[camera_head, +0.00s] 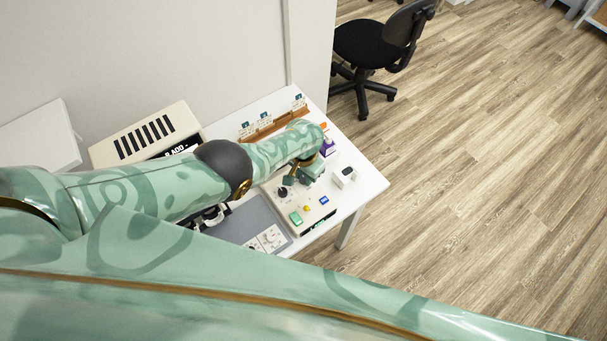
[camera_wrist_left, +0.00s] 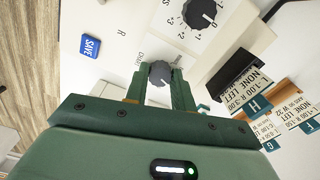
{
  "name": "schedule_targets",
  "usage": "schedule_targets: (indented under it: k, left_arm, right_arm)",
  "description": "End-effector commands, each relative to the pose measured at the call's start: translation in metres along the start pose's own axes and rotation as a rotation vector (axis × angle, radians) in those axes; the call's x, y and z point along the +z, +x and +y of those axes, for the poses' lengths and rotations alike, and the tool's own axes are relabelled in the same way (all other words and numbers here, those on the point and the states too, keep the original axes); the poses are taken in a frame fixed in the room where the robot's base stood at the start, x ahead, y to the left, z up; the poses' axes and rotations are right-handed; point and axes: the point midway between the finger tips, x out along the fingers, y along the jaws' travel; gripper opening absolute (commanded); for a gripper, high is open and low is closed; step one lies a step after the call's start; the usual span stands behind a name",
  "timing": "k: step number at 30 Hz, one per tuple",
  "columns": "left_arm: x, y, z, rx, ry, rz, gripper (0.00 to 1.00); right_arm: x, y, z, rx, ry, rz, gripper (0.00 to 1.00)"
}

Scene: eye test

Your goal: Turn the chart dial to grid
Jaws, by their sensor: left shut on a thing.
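A blue SAVE button (camera_wrist_left: 90,47) is to the left. My right gripper is not in view.
A wooden rack (camera_head: 268,130) with lettered cards stands along the back of the table. A beige device (camera_head: 185,116) with black bars is at the left, and a small white box (camera_head: 346,173) at the right. A grey mat (camera_head: 243,224) lies left of the panel.

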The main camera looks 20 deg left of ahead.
Motion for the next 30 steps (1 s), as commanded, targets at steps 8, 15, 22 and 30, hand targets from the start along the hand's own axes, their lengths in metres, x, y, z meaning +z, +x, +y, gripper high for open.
schedule_targets:
  k: [8,15,22,30]
  left_arm:
    - [-0.003,-0.002,0.000,0.001,-0.002,0.008,0.33]
    - [-0.002,-0.001,0.000,0.000,-0.002,0.004,0.47]
    - [-0.002,-0.013,0.000,0.000,-0.002,0.004,0.47]
    - [-0.002,-0.075,0.000,0.000,-0.003,0.005,0.47]
  right_arm:
    - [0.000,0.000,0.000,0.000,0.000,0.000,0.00]
    - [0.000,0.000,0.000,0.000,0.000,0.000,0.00]
    - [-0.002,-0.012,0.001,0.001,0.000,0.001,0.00]
    - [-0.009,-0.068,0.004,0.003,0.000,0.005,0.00]
